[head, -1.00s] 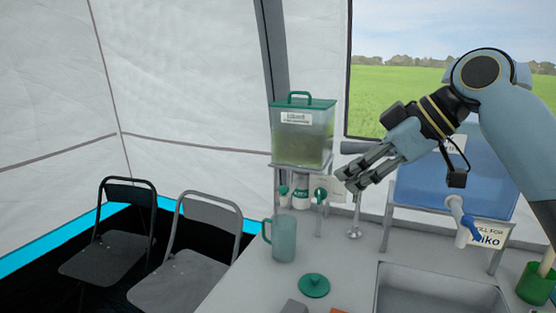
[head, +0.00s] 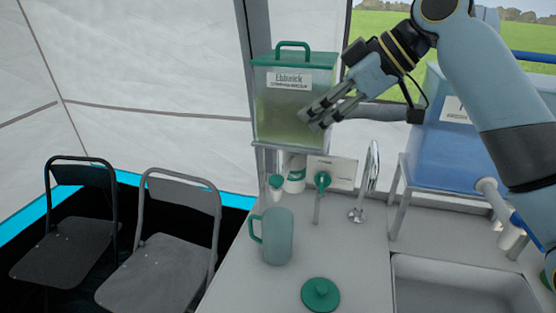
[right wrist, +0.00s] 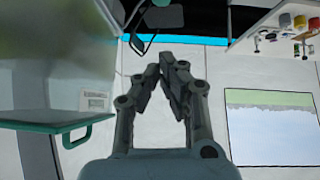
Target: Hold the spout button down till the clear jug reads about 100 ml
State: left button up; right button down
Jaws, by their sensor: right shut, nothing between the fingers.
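The clear jug (head: 278,238), greyish with a green handle, stands upright on the counter. No liquid level can be read in it. Behind and above it is a clear dispenser tank (head: 292,118) with a green lid and a greenish liquid, on a stand. A green-topped spout (head: 277,183) shows below the tank. A green tap (head: 322,181) sits to its right; I cannot tell which one carries the button. My right gripper (head: 306,119) is shut and empty, its tips in front of the tank's right side, above the taps. It also shows in the right wrist view (right wrist: 167,68). My left gripper is out of view.
A green lid (head: 320,294) lies on the counter in front of the jug. A metal faucet (head: 359,214) and sink (head: 455,275) are right of it. A blue tank (head: 445,155) stands further right, beneath my arm. Two folding chairs (head: 172,235) are at left.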

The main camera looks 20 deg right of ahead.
aim_at(279, 178)
jog(key=p+x, duration=0.2)
jog(key=x, duration=0.7)
jog(key=shift+a, duration=0.25)
jog(key=f, duration=0.3)
jog(key=shift+w+f+p, duration=0.2)
jog(key=shift+f+p, duration=0.05)
jog(key=shift+p, duration=0.1)
jog(key=shift+d+f, duration=0.1)
jog(key=shift+f, duration=0.4)
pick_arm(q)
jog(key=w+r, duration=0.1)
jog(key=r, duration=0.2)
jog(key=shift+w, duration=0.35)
pick_arm(e)
jog(key=shift+w, duration=0.1)
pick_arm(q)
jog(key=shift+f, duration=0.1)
